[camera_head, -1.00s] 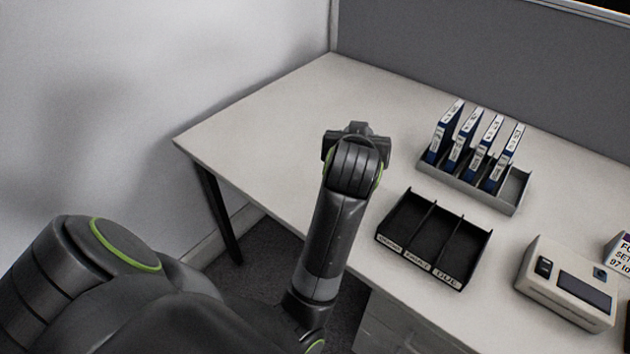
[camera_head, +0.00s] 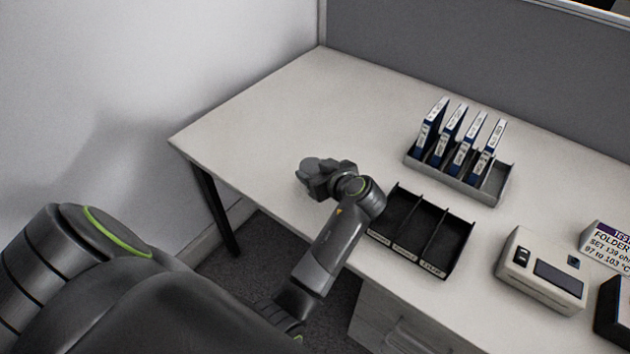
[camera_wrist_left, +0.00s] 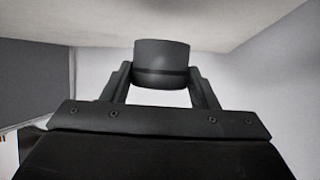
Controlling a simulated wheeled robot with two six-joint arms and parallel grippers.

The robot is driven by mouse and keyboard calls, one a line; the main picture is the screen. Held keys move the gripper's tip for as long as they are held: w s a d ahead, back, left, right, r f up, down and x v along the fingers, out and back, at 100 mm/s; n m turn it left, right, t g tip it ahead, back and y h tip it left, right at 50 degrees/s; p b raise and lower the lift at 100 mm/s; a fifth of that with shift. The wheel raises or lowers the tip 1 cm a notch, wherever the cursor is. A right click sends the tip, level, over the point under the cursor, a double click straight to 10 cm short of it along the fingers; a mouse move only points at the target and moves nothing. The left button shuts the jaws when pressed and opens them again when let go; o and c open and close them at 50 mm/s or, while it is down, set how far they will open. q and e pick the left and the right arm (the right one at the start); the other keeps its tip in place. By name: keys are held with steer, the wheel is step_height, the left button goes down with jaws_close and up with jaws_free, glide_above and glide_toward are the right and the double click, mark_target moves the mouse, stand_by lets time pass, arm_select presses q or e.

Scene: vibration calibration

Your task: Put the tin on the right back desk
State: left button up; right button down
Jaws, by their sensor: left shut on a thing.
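My left gripper (camera_head: 318,176) is above the white desk, left of the black tray. It is shut on a dark grey round tin (camera_head: 308,163). In the left wrist view the tin (camera_wrist_left: 162,62) sits between the two fingers, with a darker band around it. In the head view much of the tin is hidden by the gripper. The white desk (camera_head: 270,115) stands against a grey partition; I cannot tell whether it is the right back desk. My right gripper is not in view.
A black three-slot tray (camera_head: 376,241) is right of my left arm. Behind it stands a grey rack (camera_head: 452,182) with several blue binders. A beige device (camera_head: 540,275), a labelled box (camera_head: 606,246) and a black object (camera_head: 613,312) are at right. The desk's left part is clear.

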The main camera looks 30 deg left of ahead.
arm_select(q)
steer(key=shift+f, duration=1.95)
steer(key=shift+f, duration=0.15)
steer(key=o, duration=1)
steer(key=shift+r, duration=0.25)
